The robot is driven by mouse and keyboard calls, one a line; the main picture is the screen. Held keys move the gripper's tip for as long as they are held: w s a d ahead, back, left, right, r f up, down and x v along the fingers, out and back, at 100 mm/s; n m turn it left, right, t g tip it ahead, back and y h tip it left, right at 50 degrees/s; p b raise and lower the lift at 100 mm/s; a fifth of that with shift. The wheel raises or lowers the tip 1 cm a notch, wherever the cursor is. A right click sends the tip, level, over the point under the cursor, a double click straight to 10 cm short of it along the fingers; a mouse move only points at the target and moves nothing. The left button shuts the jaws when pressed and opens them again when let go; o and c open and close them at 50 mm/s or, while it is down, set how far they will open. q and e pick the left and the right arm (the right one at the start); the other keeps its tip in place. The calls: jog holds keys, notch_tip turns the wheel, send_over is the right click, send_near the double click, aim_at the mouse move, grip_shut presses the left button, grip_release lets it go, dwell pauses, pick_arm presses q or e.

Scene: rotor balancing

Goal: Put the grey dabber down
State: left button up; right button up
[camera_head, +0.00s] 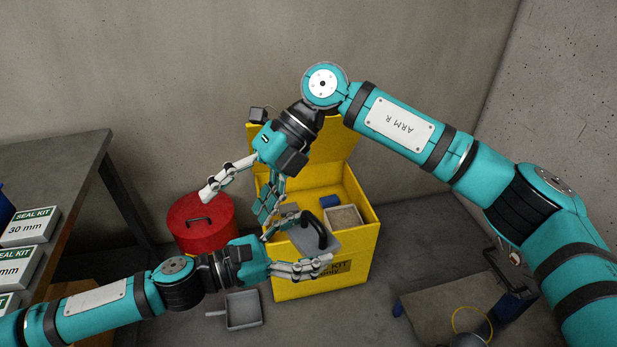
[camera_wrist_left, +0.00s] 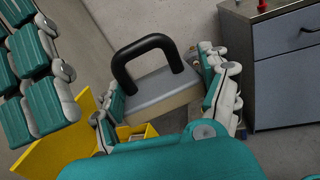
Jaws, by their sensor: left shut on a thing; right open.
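The grey dabber is a flat grey block (camera_head: 324,243) with a black loop handle. My left gripper (camera_head: 308,246) is shut on its sides and holds it above the front of the open yellow box (camera_head: 335,270). The left wrist view shows the dabber (camera_wrist_left: 158,92) between the fingers, handle facing the camera. My right gripper (camera_head: 240,203) is open and empty, its fingers spread just left of the box and behind the left gripper. Part of the box's inside is hidden by the grippers.
A tray of grainy material (camera_head: 345,217) and a blue item (camera_head: 329,201) sit in the box. A red lidded can (camera_head: 200,238) stands left of it. A grey dustpan (camera_head: 242,310) lies on the floor. Seal kit boxes (camera_head: 30,228) stand on the left table.

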aim_at(308, 234)
jog(key=d+r+t+h, duration=0.1)
jog(key=d+h, duration=0.1)
jog(key=d, duration=0.1)
jog(key=w+d+r+t+h, duration=0.1)
jog(key=d+t+h, duration=0.1)
jog(key=d+h, duration=0.1)
jog(key=d+r+n+t+h, duration=0.1)
jog(key=d+h, duration=0.1)
jog(key=d, duration=0.2)
jog(key=shift+w+d+t+h, duration=0.15)
jog(key=shift+w+t+h, duration=0.05)
jog(key=shift+t+h, duration=0.1)
jog(key=shift+d+f, duration=0.1)
jog(key=shift+d, duration=0.15)
notch_tip(308, 234, down, 12)
jog(key=shift+r, duration=0.2)
jog(key=shift+a, duration=0.1)
jog(key=c, duration=1.3)
pick_arm(q)
jog(key=o, duration=1.6)
jog(key=shift+d, duration=0.1)
pick_arm(e)
jog(key=shift+c, duration=0.6)
